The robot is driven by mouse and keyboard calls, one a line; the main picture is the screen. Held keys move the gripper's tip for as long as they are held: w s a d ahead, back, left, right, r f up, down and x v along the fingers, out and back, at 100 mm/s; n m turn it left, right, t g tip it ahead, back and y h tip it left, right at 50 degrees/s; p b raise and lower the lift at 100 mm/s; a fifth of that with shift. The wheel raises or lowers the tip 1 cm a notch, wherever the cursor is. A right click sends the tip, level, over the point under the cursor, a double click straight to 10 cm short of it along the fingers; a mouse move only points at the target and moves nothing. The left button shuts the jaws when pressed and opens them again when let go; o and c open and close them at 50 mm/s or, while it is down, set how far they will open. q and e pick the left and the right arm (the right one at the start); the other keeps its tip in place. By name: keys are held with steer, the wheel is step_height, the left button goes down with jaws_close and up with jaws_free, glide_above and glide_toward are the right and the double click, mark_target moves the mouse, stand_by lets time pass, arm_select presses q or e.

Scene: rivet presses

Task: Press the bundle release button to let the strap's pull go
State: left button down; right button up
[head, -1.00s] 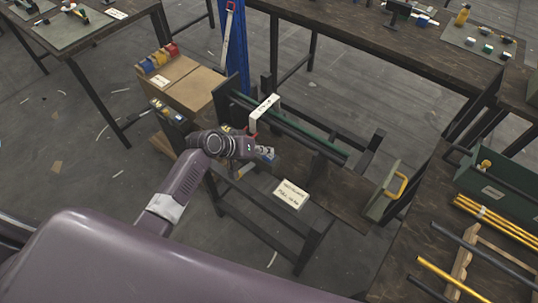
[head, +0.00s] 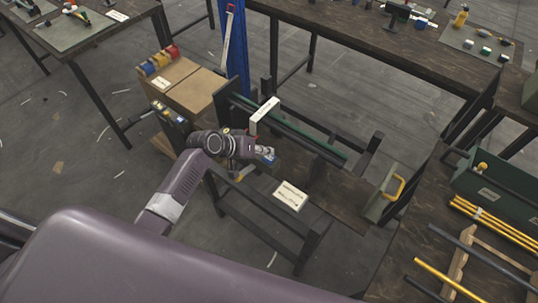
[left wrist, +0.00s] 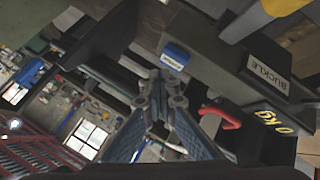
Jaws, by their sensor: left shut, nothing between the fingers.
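In the left wrist view a blue button-like block (left wrist: 174,57) with a small white label sits on a dark housing; the label is too small to read. My left gripper (left wrist: 160,88) is shut and empty, its tips just below the block in the picture; I cannot tell whether they touch. A red hooked handle (left wrist: 222,118) is right of the fingers, below a plate marked BUCKLE (left wrist: 268,75). In the head view the left gripper (head: 268,153) is over the dark bench, beside a white lettered band (head: 264,112). My right gripper is not in view.
A dark frame with a green-edged rail (head: 312,132) runs behind the gripper. A lettered card (head: 290,196) lies on the bench front. A yellow handle (head: 399,187) stands at the right end. Cardboard boxes (head: 197,92) stand left, near a blue post (head: 236,50).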

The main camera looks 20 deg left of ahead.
mark_target(267, 158)
arm_select(q)
step_height(267, 158, up, 5)
steer(key=p, duration=0.5)
steer(key=shift+r, duration=0.1)
stand_by(0.4)
stand_by(0.4)
